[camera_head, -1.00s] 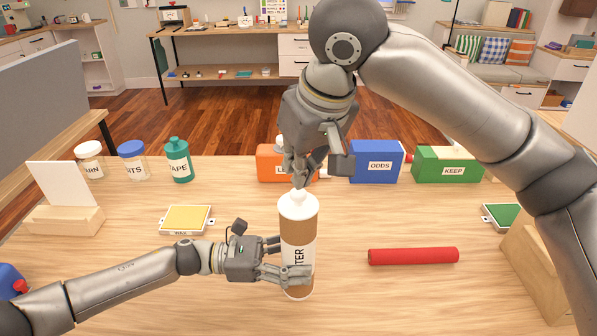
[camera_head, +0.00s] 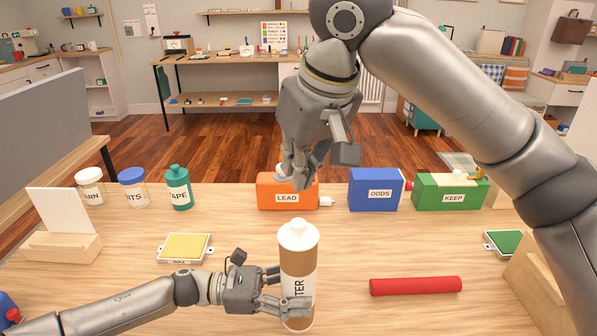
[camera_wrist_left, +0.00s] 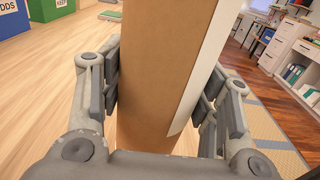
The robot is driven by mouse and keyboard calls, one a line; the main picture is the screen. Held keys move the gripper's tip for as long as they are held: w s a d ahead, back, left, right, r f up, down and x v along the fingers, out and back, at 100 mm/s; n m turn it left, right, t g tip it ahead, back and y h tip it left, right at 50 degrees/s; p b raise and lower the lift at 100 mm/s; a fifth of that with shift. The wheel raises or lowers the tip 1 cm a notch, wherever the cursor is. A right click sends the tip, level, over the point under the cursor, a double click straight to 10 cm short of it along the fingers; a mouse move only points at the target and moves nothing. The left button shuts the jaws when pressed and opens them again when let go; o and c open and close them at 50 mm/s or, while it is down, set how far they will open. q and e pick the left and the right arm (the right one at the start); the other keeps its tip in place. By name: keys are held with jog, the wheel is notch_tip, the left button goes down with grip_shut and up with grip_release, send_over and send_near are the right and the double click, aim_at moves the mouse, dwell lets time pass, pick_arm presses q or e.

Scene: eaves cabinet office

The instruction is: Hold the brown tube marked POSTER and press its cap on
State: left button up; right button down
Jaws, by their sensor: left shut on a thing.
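The brown tube (camera_head: 298,264) stands upright on the table with part of its lettering, "TER", showing on a white label. A white cap (camera_head: 298,236) with a small knob sits on its top; I cannot tell how tightly it is seated. My left gripper (camera_head: 287,304) is shut around the lower part of the tube. The left wrist view shows the brown tube wall (camera_wrist_left: 160,80) between both fingers. My right gripper (camera_head: 298,180) points down above the cap with a gap between them. Its fingers overlap in view, so its opening is unclear.
A red roll (camera_head: 415,286) lies right of the tube. Behind stand the orange LEAD box (camera_head: 268,190), blue ODDS box (camera_head: 374,190) and green KEEP box (camera_head: 436,196). A yellow pad (camera_head: 185,248) lies left, with several jars (camera_head: 133,190) behind it.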

pick_arm(q)
jog(key=o, duration=1.4)
jog(key=shift+c, duration=0.2)
jog(key=shift+o, duration=0.3)
jog(key=o, duration=0.3)
jog(key=shift+o, duration=0.2)
jog(key=shift+r+p, duration=2.4)
jog(key=shift+r, duration=1.95)
jog(key=shift+r+p, duration=3.4)
jog(key=shift+r, duration=3.5)
